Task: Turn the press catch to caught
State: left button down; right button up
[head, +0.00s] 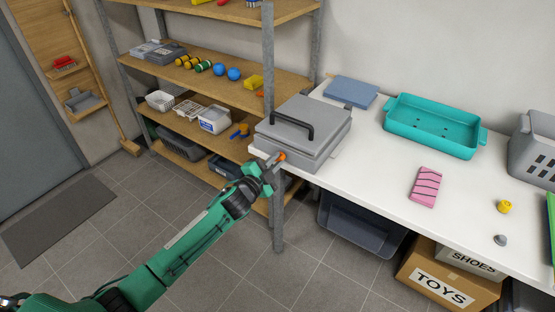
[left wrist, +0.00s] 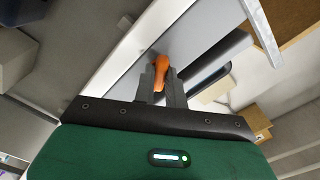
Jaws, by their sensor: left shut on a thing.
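The grey press (head: 303,125) with a black bar handle on its lid stands at the left end of the white table, its lid down. Its orange catch lever (head: 282,156) is on the near left side, low on the press. My left gripper (head: 270,163) reaches up to it from the lower left. In the left wrist view the orange lever (left wrist: 160,70) sits between the two dark fingers (left wrist: 162,84), which are shut on it. The fingers hide part of the lever, and I cannot tell its exact angle. My right gripper is not in view.
The white table (head: 380,168) also holds a teal tray (head: 435,122), a blue book-like slab (head: 350,91), a pink block (head: 425,187) and a yellow ball-like toy (head: 504,206). A shelf rack with a metal post (head: 268,60) stands close left of the press. Boxes (head: 440,283) sit below the table.

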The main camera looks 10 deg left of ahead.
pick_arm(q)
jog(key=m, duration=0.2)
jog(key=shift+m, duration=0.4)
jog(key=m, duration=0.4)
jog(key=c, duration=1.3)
grip_release()
jog(key=shift+p+v, duration=0.55)
jog(key=shift+v, duration=3)
